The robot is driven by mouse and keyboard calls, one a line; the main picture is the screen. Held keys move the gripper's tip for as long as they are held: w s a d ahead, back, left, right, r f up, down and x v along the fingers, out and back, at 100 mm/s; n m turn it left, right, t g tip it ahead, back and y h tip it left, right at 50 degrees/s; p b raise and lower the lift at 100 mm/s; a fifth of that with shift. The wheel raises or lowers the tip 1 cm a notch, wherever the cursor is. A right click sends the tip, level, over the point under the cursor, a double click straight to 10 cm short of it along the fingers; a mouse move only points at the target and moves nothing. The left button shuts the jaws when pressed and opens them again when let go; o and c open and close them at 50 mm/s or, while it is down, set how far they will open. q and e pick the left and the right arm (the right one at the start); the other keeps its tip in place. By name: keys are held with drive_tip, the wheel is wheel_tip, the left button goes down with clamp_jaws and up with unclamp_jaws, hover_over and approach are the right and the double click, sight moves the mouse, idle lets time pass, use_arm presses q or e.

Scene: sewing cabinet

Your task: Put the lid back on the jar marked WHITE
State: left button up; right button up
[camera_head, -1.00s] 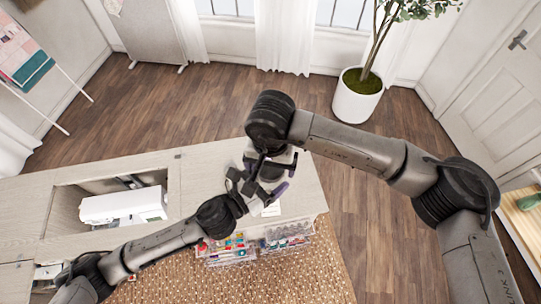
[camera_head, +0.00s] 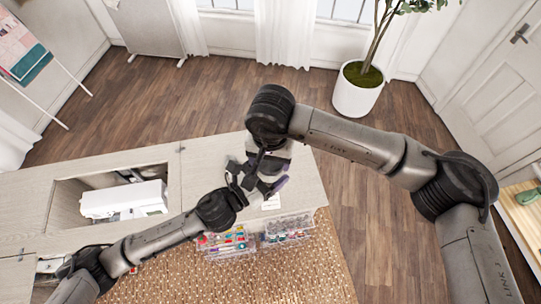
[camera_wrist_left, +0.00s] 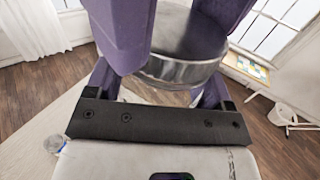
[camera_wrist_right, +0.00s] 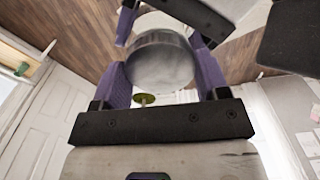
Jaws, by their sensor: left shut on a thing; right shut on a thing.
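My left gripper (camera_head: 262,186) and right gripper (camera_head: 274,178) are close together above the right part of the cabinet top in the head view. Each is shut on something. In the left wrist view, a round piece with a dark grey face and a shiny clear or metallic rim (camera_wrist_left: 176,72) sits between purple fingers. In the right wrist view, a round grey piece (camera_wrist_right: 160,65) is between the right fingers, with the left gripper just beyond it. I cannot tell which piece is the lid and which the jar, or whether they touch. No WHITE marking is readable.
A white sewing machine (camera_head: 123,200) sits in the cabinet's opening at left. Clear bins (camera_head: 228,242) of coloured supplies hang at the front edge. A small white card (camera_head: 271,202) lies on the cabinet top (camera_head: 305,190). A small clear round object (camera_wrist_left: 54,144) shows below the left gripper.

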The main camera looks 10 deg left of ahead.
drive_tip(key=m, duration=2.4)
drive_tip(key=shift+f, duration=0.1)
drive_tip(key=m, duration=0.7)
drive_tip(key=o, duration=1)
